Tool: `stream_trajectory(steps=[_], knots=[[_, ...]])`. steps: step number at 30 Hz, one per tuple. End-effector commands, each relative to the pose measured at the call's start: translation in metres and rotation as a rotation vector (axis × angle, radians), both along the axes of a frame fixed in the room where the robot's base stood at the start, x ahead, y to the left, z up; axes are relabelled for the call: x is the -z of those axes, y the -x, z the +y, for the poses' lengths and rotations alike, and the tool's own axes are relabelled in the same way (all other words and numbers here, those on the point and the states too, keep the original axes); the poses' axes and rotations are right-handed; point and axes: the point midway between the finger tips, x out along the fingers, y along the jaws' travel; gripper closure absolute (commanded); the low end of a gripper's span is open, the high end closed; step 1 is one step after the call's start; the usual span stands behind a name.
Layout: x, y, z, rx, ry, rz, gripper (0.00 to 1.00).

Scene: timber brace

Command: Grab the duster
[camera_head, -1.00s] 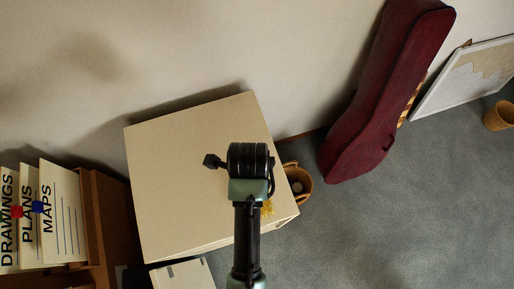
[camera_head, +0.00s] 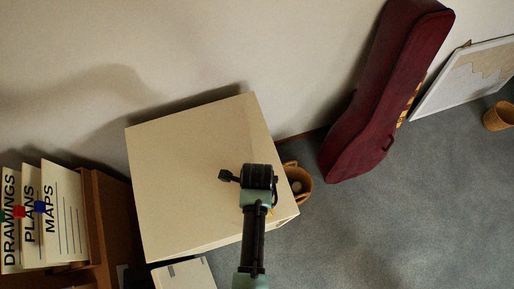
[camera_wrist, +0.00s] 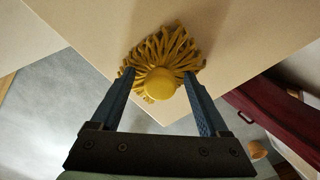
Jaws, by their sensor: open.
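The duster (camera_wrist: 172,48) has yellow, mop-like strands and a round yellow knob that faces the wrist camera. It is at the edge of the pale cabinet top (camera_head: 185,160). My gripper (camera_wrist: 159,76) is open, with one blue finger on each side of the knob. The fingertips reach the near strands in the picture; I cannot tell whether they touch. In the head view my own arm covers the duster and the fingers.
A wicker basket (camera_head: 298,180) stands on the floor right of the cabinet. A dark red instrument case (camera_head: 385,95) leans on the wall. A brown shelf with labelled folders (camera_head: 48,212) is at left. Grey floor (camera_head: 400,220) is open at right.

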Motion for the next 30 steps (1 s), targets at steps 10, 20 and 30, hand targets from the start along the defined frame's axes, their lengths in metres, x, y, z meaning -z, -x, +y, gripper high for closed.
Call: stream_trajectory(steps=[10,20,30], knots=[[-0.0005,-0.0002,-0.0001,0.0,0.0,0.0,0.59],[-0.0007,-0.0003,-0.0001,0.0,0.0,0.0,1.0],[-0.0061,-0.0005,0.0,0.0,0.0,-0.001,1.0]])
